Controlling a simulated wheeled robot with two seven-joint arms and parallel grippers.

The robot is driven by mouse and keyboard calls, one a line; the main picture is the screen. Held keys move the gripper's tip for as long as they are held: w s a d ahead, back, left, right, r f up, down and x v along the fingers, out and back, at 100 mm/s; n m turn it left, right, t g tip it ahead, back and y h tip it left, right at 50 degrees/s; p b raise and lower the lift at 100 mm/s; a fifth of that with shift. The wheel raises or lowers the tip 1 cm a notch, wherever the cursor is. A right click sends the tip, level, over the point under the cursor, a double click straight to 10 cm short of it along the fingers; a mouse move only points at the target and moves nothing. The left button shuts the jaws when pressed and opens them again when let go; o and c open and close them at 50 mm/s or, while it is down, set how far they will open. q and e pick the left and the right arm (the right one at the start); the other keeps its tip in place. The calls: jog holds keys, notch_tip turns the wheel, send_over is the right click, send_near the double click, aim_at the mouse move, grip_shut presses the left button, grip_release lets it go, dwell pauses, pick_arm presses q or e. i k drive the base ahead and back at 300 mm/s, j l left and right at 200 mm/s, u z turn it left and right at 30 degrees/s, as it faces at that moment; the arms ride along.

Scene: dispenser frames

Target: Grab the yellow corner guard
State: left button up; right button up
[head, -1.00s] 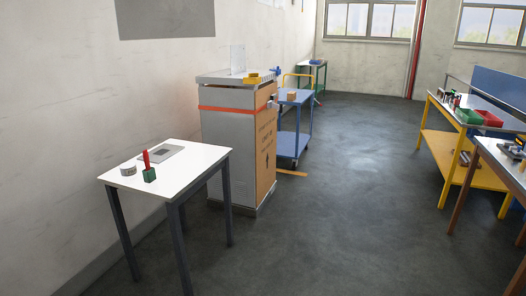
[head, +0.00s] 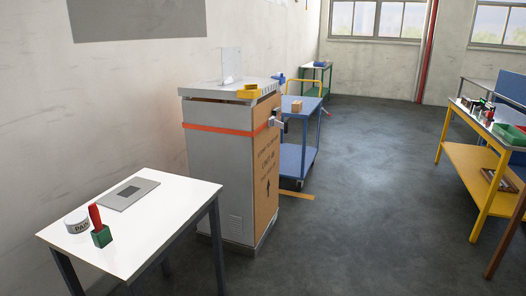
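Neither of my grippers shows in the head view.
A white table (head: 150,225) in front holds a white roll (head: 77,222), a green block with a red piece (head: 101,236) and a grey plate (head: 129,194). A blue cart (head: 297,155) stands behind the cabinet. A yellow workbench (head: 480,170) is at right. Open floor lies between.

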aim_at(251, 90)
jog(key=i+j, duration=0.1)
jog(key=i, duration=1.45)
jog(key=i+z, duration=0.4)
jog(key=i, duration=0.2)
jog(key=i+j+z, duration=0.4)
jog(key=i, duration=0.15)
jog(key=l, duration=0.1)
